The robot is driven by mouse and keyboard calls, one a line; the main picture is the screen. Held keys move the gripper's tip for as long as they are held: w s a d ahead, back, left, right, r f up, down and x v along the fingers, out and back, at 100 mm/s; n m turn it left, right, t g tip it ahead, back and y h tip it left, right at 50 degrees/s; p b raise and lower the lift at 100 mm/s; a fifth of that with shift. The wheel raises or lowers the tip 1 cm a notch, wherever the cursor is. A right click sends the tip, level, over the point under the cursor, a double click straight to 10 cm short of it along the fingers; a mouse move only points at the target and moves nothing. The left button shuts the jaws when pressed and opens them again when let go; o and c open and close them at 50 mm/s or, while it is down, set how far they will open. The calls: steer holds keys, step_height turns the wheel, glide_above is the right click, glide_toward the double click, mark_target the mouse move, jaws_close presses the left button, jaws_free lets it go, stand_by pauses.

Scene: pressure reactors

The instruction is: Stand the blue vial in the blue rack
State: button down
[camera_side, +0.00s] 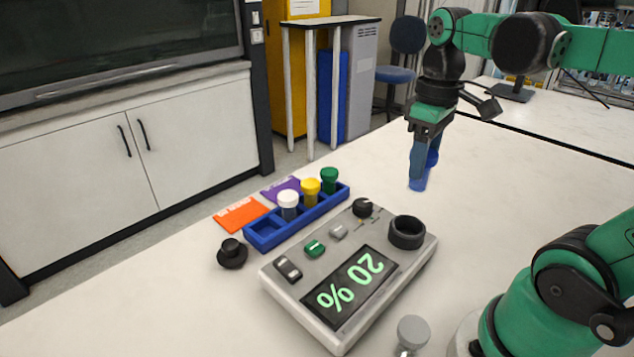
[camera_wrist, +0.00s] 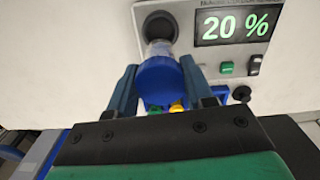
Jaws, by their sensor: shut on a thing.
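The blue vial (camera_side: 419,178) hangs upright in my gripper (camera_side: 424,158), in the air above the bench in the side view. The wrist view shows its blue cap (camera_wrist: 160,82) between the two fingers of my gripper (camera_wrist: 159,75), with the clear body beyond it. My gripper is shut on it. The blue rack (camera_side: 262,242) stands on the bench, left of and apart from the vial. It holds a white-capped vial (camera_side: 288,203), a yellow-capped vial (camera_side: 310,190) and a green-capped vial (camera_side: 329,180). The rack's near left end is empty.
A grey control box (camera_side: 310,310) with a "20 %" display, knobs and a dark round socket (camera_side: 407,232) stands beside the rack. A black knob-like piece (camera_side: 232,254) and orange (camera_side: 241,214) and purple (camera_side: 281,188) cards lie near the rack. Bench around the held vial is clear.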

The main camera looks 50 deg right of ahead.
step_height(320, 180, up, 9)
steer(key=shift+f, duration=0.15)
steer(key=shift+r, duration=0.4)
steer(key=shift+w+r+n, duration=0.1)
steer(key=shift+w+n, duration=0.2)
steer(key=shift+w, duration=0.05)
steer(key=w+a+f+n, duration=0.2)
steer(key=w+f+n, duration=0.15)
steer(key=w, duration=0.25)
steer(key=w+a+f+n, duration=0.3)
steer(key=w+n, duration=0.2)
steer(key=w, duration=0.2)
steer(key=shift+w+a+f+n, duration=1.15)
steer(key=shift+a+f+n, duration=0.25)
steer(key=shift+f, duration=0.85)
steer(key=shift+w+a+f+n, duration=1.15)
steer(key=shift+a+f+n, duration=0.25)
steer(key=shift+f, duration=0.9)
steer(key=shift+w+a+f+n, duration=1.2)
steer(key=shift+a+f, duration=0.25)
steer(key=shift+f, duration=0.8)
steer(key=shift+f, duration=0.1)
steer(key=shift+f, duration=1.4)
